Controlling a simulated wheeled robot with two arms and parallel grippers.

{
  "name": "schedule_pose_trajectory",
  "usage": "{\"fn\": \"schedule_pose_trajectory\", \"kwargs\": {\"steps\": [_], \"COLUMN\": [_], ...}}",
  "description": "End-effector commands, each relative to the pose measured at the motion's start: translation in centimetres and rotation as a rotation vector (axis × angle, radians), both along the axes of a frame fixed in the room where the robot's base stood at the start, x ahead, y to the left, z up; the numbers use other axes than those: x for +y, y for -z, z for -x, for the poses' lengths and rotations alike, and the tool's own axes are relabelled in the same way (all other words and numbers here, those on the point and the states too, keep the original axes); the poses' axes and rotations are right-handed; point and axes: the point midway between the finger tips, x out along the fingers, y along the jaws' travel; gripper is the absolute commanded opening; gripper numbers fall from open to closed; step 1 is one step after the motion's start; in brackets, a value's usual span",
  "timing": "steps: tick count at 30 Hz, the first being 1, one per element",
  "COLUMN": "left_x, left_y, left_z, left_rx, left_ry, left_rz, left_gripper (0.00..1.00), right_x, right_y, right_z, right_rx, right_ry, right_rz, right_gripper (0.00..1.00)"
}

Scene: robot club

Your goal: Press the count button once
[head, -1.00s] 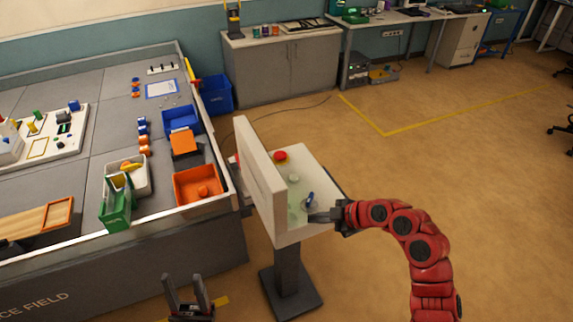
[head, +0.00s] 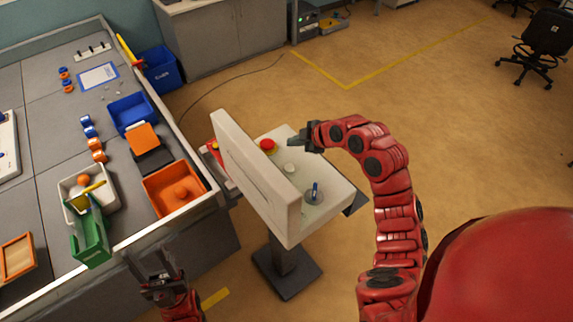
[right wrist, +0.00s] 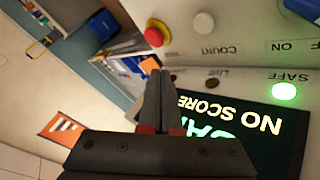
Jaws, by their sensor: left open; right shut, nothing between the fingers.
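The control console (head: 318,215) stands on a post, with a red button (head: 268,145), a pale button (head: 290,168) and a blue switch (head: 314,189) on its top. In the right wrist view, an upside-down "COUNT" label sits by the pale button (right wrist: 203,24), beside the red button (right wrist: 157,32). My right gripper (head: 293,143) is shut and empty, by the far edge of the console near the two buttons. Its fingertips (right wrist: 154,76) look apart from both. My left gripper (head: 148,262) is open and empty, in front of the field table.
An upright panel (head: 245,170) rises along the console's left side. The field table (head: 45,100), with an orange bin (head: 160,203), is to the left. The wrist view shows a "NO SCORE" display (right wrist: 230,115) and a lit green "SAFE" lamp (right wrist: 286,91).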

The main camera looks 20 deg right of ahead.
Motion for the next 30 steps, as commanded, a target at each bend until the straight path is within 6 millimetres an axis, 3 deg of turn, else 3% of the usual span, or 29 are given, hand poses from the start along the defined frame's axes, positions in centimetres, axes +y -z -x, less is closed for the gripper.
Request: {"fn": "schedule_pose_trajectory", "kwargs": {"steps": [10, 21, 30], "left_x": [0.0, 0.0, 0.0], "left_y": [1.3, 5.8, 6.0], "left_z": [0.0, 0.0, 0.0], "left_rx": [0.000, 0.000, 0.000], "left_ry": [0.000, 0.000, 0.000], "left_rz": [0.000, 0.000, 0.000], "left_gripper": [0.50, 0.50, 0.50], "right_x": [0.0, 0.0, 0.0], "right_y": [1.5, 6.7, 8.8], "right_z": [0.0, 0.0, 0.0], "right_rx": [0.001, 0.000, 0.002], "right_ry": [-0.001, 0.000, 0.000], "right_rz": [-0.001, 0.000, -0.001], "right_gripper": [0.00, 0.00, 0.00]}}
